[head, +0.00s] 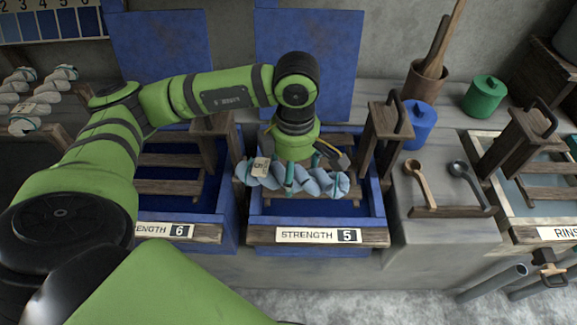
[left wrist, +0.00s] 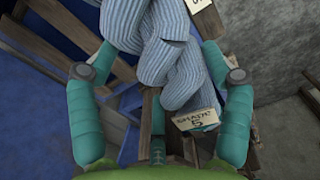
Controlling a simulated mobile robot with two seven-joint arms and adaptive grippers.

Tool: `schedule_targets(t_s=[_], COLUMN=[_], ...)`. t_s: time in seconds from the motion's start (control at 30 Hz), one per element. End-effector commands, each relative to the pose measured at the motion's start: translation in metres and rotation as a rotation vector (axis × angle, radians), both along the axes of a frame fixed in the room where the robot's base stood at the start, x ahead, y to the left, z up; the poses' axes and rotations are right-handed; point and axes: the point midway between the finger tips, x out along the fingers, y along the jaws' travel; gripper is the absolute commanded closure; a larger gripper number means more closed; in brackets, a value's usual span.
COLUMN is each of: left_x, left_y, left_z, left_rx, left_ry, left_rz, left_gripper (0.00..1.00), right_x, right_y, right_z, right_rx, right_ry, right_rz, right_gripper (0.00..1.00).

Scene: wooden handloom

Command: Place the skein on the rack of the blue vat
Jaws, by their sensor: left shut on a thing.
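The skein (head: 318,183) is a pale blue twisted bundle with teal ties and a cream tag (head: 260,167) at its left end. My left gripper (head: 290,176) is shut on its middle and holds it crosswise over the blue vat (head: 256,210) labelled STRENGTH 5. In the left wrist view the skein (left wrist: 178,55) lies between the two teal fingers. The vat's wooden rack (head: 388,145) has slats under the skein and an upright handle post at the right. I cannot tell whether the skein touches the slats. My right gripper is out of view.
To the right are a ledge with two ladles (head: 419,181), a blue jar (head: 419,125), a green jar (head: 484,97) and the rinse tank (head: 548,216). Other skeins (head: 38,98) lie far left.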

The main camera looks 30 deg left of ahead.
Motion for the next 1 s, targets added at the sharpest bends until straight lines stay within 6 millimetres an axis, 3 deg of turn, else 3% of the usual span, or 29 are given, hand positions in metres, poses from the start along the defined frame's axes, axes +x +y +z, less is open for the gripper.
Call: schedule_targets(t_s=[0.03,0.1,0.4,0.53,0.7,0.83,1.0], left_x=[0.002,0.003,0.002,0.000,-0.001,0.002,0.028], left_y=[0.003,0.006,0.019,0.023,0.025,0.029,0.045], left_z=[-0.005,-0.005,0.000,0.002,0.005,0.004,-0.013], left_rx=[0.001,0.001,-0.003,-0.004,-0.005,-0.004,0.000], left_ry=[-0.007,-0.011,-0.021,-0.022,-0.021,-0.019,-0.016], left_rz=[0.133,0.327,1.140,1.421,1.644,1.712,1.725], left_gripper=[0.65,0.65,0.65,0.65,0.65,0.65,0.65], right_x=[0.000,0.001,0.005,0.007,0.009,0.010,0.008], right_y=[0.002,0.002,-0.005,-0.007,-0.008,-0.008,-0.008], right_z=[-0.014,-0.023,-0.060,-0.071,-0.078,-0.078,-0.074], right_rx=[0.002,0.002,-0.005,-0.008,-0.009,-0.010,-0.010], right_ry=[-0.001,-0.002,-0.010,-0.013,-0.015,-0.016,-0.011], right_rz=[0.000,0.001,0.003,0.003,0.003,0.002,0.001], right_gripper=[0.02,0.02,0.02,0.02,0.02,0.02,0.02])
